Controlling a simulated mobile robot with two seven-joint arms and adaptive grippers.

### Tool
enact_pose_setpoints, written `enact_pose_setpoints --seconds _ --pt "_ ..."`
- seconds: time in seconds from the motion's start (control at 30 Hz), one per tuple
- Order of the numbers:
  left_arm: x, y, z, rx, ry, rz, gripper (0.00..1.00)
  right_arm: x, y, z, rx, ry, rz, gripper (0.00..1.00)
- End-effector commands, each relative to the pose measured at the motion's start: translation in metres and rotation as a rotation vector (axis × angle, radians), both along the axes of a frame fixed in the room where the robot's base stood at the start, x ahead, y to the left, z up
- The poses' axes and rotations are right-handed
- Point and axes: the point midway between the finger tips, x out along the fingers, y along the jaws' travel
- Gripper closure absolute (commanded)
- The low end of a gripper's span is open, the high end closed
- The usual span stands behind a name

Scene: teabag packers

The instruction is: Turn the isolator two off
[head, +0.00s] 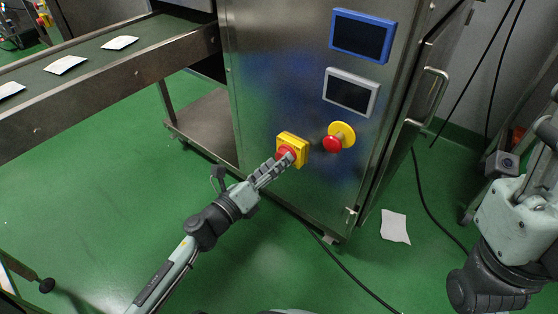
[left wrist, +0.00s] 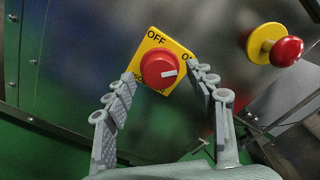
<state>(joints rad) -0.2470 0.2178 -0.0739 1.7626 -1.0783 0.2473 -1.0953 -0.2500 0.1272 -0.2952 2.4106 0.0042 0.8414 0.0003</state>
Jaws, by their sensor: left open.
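The isolator is a red rotary knob on a yellow plate on the steel cabinet's front; its plate (head: 297,139) shows in the head view. In the left wrist view the red knob (left wrist: 158,69) sits between my fingertips. Its white mark points right, toward the partly hidden "ON" label, and "OFF" is at the top of the plate. My left gripper (head: 284,160) is open, with its fingers (left wrist: 162,76) on either side of the knob. I cannot tell whether they touch it.
A red emergency button (head: 333,144) on a yellow base is close to the right of the isolator. Two screens, blue-framed (head: 362,36) and grey-framed (head: 350,92), are above. A conveyor (head: 100,72) with white packets is at left. A cable (head: 345,268) crosses the green floor.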

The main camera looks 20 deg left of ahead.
Motion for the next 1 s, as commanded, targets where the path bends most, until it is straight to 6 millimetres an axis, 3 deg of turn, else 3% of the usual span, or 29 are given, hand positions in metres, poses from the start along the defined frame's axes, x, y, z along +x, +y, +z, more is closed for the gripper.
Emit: enact_pose_setpoints --seconds 0.13,0.43,0.8,1.0 --pt "0.011 -0.0042 0.0001 0.0 -0.001 -0.001 0.44 0.0003 0.0001 -0.0001 -0.001 0.0 0.0 0.6" --pt "0.0129 -0.0047 -0.0002 -0.001 0.0 0.0 0.46 0.0004 0.0001 0.0 -0.002 0.0 -0.001 0.6" --pt "0.0126 -0.0047 -0.0001 -0.001 0.0 0.0 0.92 0.0004 0.0 0.0 -0.002 -0.001 -0.001 0.6" --pt "0.0126 -0.0047 0.0001 -0.009 0.004 0.001 0.94 0.0003 0.0 0.0009 -0.002 -0.001 -0.001 0.6"
